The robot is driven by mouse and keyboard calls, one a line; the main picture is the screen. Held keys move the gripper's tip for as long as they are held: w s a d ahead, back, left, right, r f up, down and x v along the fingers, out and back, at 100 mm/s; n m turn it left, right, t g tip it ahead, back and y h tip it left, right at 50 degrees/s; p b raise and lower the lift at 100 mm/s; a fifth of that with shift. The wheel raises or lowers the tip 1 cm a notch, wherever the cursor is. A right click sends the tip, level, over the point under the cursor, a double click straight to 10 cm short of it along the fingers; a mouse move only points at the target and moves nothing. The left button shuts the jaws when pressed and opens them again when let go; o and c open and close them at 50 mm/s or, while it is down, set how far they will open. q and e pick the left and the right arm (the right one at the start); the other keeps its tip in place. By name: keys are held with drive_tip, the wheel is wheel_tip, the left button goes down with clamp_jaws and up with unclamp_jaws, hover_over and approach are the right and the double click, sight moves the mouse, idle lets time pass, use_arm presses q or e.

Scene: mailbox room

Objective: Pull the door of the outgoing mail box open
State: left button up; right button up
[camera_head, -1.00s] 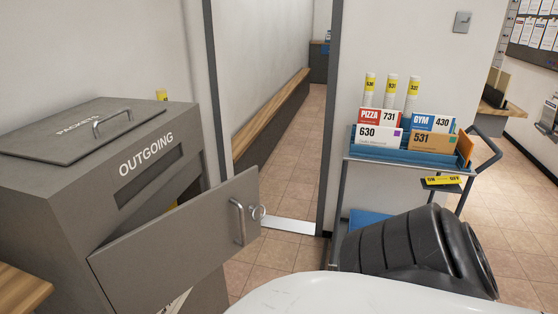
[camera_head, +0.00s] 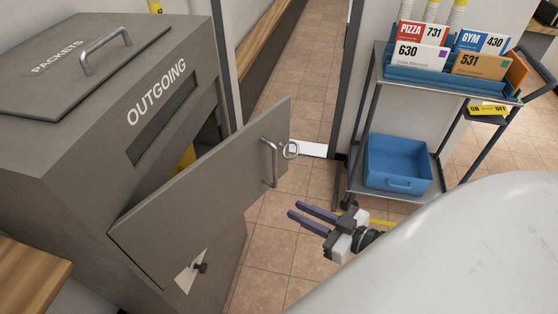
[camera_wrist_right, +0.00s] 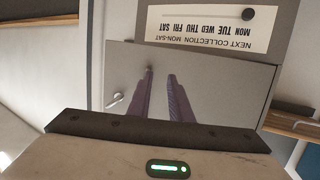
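The grey outgoing mail box (camera_head: 75,165) stands at the left in the head view. Its door (camera_head: 205,190) stands part way open, with a dark gap behind its top edge. In the right wrist view, the fingers (camera_wrist_right: 160,74) overlap the grey door panel (camera_wrist_right: 230,88); contact cannot be told. The handle (camera_wrist_right: 115,98) is left of them there. My left gripper is not in view.
A cart (camera_head: 375,115) with a mail rack (camera_head: 455,75) and a blue bin (camera_head: 395,165) stands right of the doorway. A wooden bench (camera_head: 30,275) is at lower left. Tiled floor (camera_head: 270,240) is clear between box and cart.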

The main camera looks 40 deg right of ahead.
drive_tip(key=w+d+r+n+t+y, duration=0.15)
drive_tip(key=d+r+y, duration=0.25)
drive_tip(key=r, duration=0.4)
drive_tip(key=shift+n, duration=0.25)
drive_tip(key=x, duration=1)
drive_tip(key=shift+w+f+b, duration=0.3)
drive_tip(key=shift+f+b, duration=0.05)
clamp_jaws()
